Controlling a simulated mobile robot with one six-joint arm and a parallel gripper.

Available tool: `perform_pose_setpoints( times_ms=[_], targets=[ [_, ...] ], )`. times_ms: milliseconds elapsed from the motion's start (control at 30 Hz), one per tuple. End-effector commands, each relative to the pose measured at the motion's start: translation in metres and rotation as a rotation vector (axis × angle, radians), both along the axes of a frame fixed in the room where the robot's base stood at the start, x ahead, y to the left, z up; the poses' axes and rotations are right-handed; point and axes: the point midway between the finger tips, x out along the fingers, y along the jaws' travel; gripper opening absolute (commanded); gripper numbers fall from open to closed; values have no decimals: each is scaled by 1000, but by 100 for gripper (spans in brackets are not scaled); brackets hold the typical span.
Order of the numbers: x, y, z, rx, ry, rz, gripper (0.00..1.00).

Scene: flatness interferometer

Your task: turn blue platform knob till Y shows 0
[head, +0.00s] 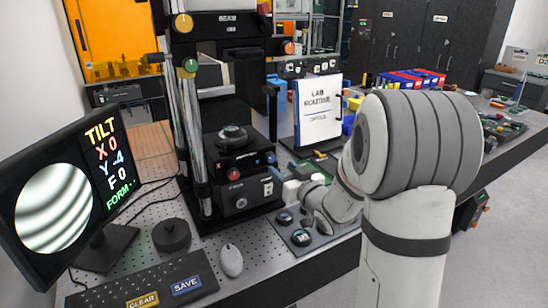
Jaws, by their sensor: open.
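The monitor (75,185) at left reads X 0, Y -4, F 0 under TILT, with curved grey fringes in a round image. My gripper (284,188) is open, low in front and to the right of the platform, apart from the blue knob. Its fingertips are small and partly hard to make out against the stand. A dark round part sits on top of the platform.
A keyboard with yellow CLEAR (143,301) and blue SAVE (186,286) keys, a mouse (231,260) and a dark round puck (171,234) lie in front. Round dark pieces (301,237) lie on a mat below my arm. A LAB ROUTINE binder (318,110) stands behind.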

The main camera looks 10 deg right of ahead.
Motion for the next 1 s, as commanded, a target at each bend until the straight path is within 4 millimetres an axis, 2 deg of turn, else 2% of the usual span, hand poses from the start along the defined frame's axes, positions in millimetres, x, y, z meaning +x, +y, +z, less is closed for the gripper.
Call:
perform_pose_setpoints(
  times_ms=[200,400,567,800,1000],
  targets=[
    [34,12,2,0,1,2,50],
    [58,19,1,-2,2,0,50],
    [66,21,1,-1,1,-2,50],
    [66,21,0,-1,1,-3,50],
    [66,21,0,-1,1,-4,33]
  ],
)
